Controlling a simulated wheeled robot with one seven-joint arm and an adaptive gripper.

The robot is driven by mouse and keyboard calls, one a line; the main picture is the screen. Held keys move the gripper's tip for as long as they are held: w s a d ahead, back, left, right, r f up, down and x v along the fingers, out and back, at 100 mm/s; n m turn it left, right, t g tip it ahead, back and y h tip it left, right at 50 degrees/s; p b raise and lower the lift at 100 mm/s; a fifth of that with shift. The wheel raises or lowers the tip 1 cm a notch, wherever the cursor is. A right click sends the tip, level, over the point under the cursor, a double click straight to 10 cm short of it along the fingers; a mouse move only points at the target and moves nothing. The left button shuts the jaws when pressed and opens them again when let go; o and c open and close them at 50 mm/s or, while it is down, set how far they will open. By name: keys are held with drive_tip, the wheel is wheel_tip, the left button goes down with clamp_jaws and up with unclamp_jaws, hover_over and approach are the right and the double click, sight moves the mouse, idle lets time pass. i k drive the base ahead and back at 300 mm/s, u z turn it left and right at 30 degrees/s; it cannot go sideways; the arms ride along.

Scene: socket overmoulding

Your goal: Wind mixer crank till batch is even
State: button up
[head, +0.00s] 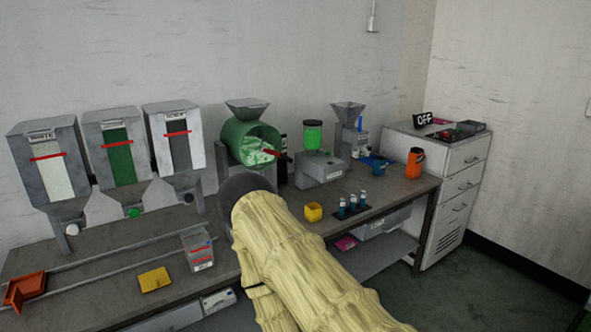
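The mixer is a green drum (237,136) with a grey hopper (246,107) on top, standing at the back of the bench. Its open front shows a batch (253,151) of green mixed with pale patches. A red part (279,156), which looks like the crank, sticks out at the drum's right side. My pale yellow arm reaches up from the bottom of the view, its dark end just below the drum. My gripper's fingers are not visible, so I cannot tell whether they touch the crank. The arm hides the mixer's lower part.
A clear box (198,250), a yellow tray (154,279) and a red scoop (25,288) lie in front. Right of the mixer are a green-filled jar (313,135), yellow cup (314,212), blue vials (352,203) and orange bottle (414,162).

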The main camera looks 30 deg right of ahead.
sight(263, 149)
drive_tip(key=z, duration=0.55)
drive_tip(key=i, duration=1.15)
drive_tip(key=u, duration=0.4)
